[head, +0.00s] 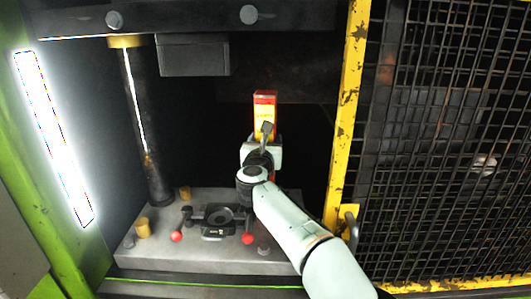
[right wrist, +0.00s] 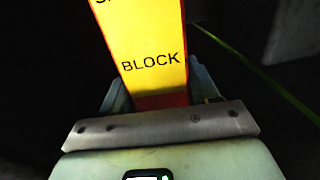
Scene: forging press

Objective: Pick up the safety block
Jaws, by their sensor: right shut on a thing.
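The safety block (head: 265,110) is a yellow block with red ends, upright in the press opening in the head view. It fills the upper middle of the right wrist view (right wrist: 150,50), where the word "BLOCK" shows on its yellow face. My right gripper (head: 263,142) is shut on its lower part, with a finger on each side in the right wrist view (right wrist: 158,92). My left gripper is not in view.
The grey press bed (head: 160,255) holds a dark die (head: 218,222), red-knobbed levers (head: 176,237) and yellow posts (head: 143,228). A dark column (head: 145,130) stands left. A yellow frame post (head: 345,120) and mesh guard (head: 450,150) stand right. A dark ram block (head: 193,55) hangs above.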

